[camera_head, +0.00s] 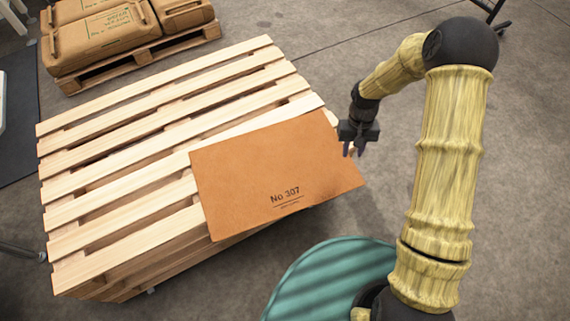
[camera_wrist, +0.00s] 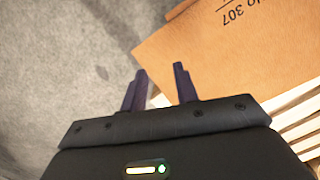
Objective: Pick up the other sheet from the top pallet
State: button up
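A brown sheet (camera_head: 268,168) marked "No 307" lies on the near right corner of the top pallet (camera_head: 142,233), its right part overhanging the slats. It also fills the upper right of the wrist view (camera_wrist: 220,42). My gripper (camera_head: 354,150) is just right of the sheet's right edge in the head view, pointing down. In the wrist view my gripper's two dark fingers (camera_wrist: 160,85) stand apart with nothing between them, beside the sheet's edge. I cannot tell the exact height gap. No second sheet shows apart from this one.
The top pallet rests on a stack of pallets. Brown sacks (camera_head: 100,38) lie on another pallet (camera_head: 150,55) at the back left. A green rounded surface (camera_head: 330,275) is at the bottom. Bare concrete floor (camera_head: 530,150) lies to the right.

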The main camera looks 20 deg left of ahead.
jog(key=s+d+r+m+t, duration=0.2)
jog(key=s+d+r, duration=0.5)
jog(key=r, duration=0.3)
jog(key=s+d+r+m+t, duration=0.2)
jog(key=s+d+r, duration=0.5)
jog(key=r, duration=0.4)
jog(key=shift+s+d+y, duration=0.15)
jog(key=shift+d+y, duration=0.25)
jog(key=shift+d, duration=0.3)
